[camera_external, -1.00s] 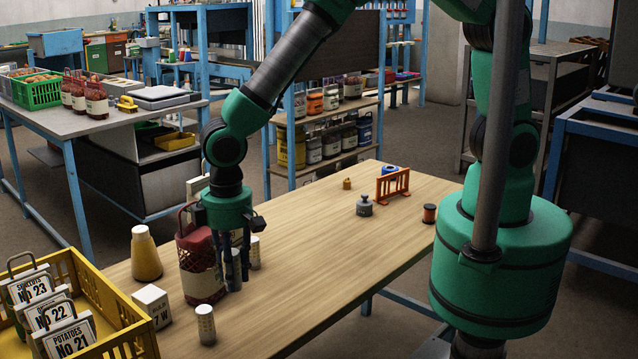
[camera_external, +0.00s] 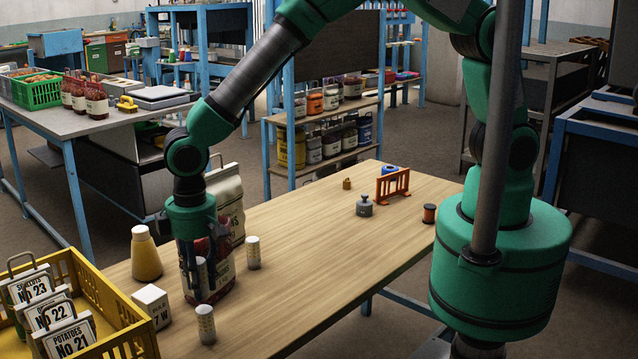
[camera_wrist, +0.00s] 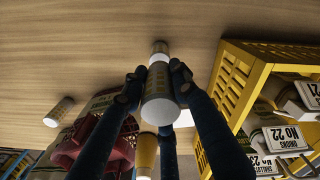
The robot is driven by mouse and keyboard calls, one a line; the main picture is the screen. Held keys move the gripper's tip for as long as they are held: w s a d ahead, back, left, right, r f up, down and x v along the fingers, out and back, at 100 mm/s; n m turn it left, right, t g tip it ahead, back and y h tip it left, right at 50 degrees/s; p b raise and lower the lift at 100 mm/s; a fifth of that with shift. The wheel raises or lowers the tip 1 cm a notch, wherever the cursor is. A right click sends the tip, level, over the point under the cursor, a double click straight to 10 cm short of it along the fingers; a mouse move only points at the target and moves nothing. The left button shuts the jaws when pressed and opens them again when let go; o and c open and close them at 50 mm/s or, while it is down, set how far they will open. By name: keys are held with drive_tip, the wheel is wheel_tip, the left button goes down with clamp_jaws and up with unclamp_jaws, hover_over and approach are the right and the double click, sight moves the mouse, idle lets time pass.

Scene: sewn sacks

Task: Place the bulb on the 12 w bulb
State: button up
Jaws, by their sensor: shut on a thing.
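My gripper (camera_external: 200,285) is low over the left part of the wooden table. Its fingers are shut on a pale patterned cylinder (camera_wrist: 160,98), which also shows between the fingers in the external view (camera_external: 203,272). I take it for the bulb in its tube; its print is too small to read. A similar cylinder (camera_external: 206,325) stands at the table's near edge. Another (camera_external: 253,252) stands to the right of my gripper and shows at the left of the wrist view (camera_wrist: 58,112). A white box (camera_external: 152,306) marked "7 W" stands left of my gripper. I cannot read any 12 W marking.
A yellow crate (camera_external: 118,299) with number cards stands at the left. A yellow bottle (camera_external: 146,255) stands behind the box. The table's middle (camera_external: 310,245) is clear.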

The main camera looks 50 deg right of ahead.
drive_tip(key=shift+f, duration=1.55)
drive_tip(key=shift+f+b, duration=0.15)
drive_tip(key=shift+b, duration=0.15)
drive_tip(key=o, duration=1.1)
drive_tip(key=shift+o, duration=0.2)
wheel_tip(320, 180, up, 12)
drive_tip(key=shift+r+p, duration=0.15)
drive_tip(key=shift+p, duration=0.8)
